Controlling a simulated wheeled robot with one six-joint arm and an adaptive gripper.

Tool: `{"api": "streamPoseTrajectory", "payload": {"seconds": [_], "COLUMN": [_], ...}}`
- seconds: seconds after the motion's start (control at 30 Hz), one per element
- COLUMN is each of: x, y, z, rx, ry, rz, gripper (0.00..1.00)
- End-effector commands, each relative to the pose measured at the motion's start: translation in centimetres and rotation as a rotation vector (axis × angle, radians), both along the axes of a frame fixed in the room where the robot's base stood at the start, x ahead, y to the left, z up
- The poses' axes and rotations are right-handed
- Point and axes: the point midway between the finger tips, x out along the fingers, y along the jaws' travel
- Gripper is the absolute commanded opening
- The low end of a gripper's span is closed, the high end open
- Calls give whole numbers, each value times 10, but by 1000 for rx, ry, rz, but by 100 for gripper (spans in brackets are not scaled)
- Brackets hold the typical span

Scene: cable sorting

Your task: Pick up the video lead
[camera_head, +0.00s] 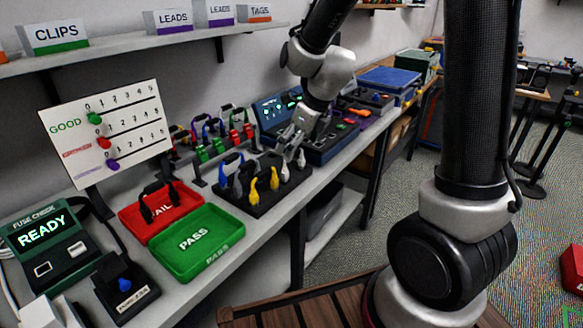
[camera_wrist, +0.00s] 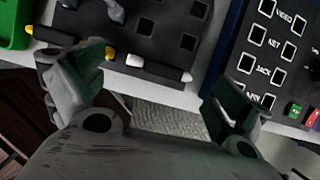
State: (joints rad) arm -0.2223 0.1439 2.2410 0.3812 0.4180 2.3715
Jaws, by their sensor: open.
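Several leads stand or lie in the black holder block (camera_head: 258,207). A yellow-ended lead (camera_head: 252,190) and a white-ended lead (camera_head: 285,173) show on it in the head view. No readable label tells which is the video lead. My gripper (camera_head: 291,143) is over the far end of the block, fingers pointing down. In the wrist view my gripper (camera_wrist: 158,82) is open, its fingers wide apart. A white-tipped dark lead (camera_wrist: 160,70) lies between and beyond the fingers, at the block's edge. A yellow-tipped lead (camera_wrist: 90,46) is partly behind the left finger. Nothing is held.
A red FAIL tray (camera_head: 150,222) holds a black lead, and a green PASS tray (camera_head: 188,262) is empty. A fuse checker (camera_head: 42,239) reads READY. A blue test case (camera_head: 318,155) stands just beyond the block. A rack of colored leads (camera_head: 212,146) is behind.

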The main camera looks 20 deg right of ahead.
Motion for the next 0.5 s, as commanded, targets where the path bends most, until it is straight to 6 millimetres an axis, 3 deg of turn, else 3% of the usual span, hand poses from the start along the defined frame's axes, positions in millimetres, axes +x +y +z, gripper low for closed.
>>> {"api": "streamPoseTrajectory", "payload": {"seconds": [0.27,0.5], "x": [8,20], "y": [5,9], "z": [-24,-59], "rx": [14,13], "ry": [14,14], "rz": [-41,-40], "gripper": [100,100]}}
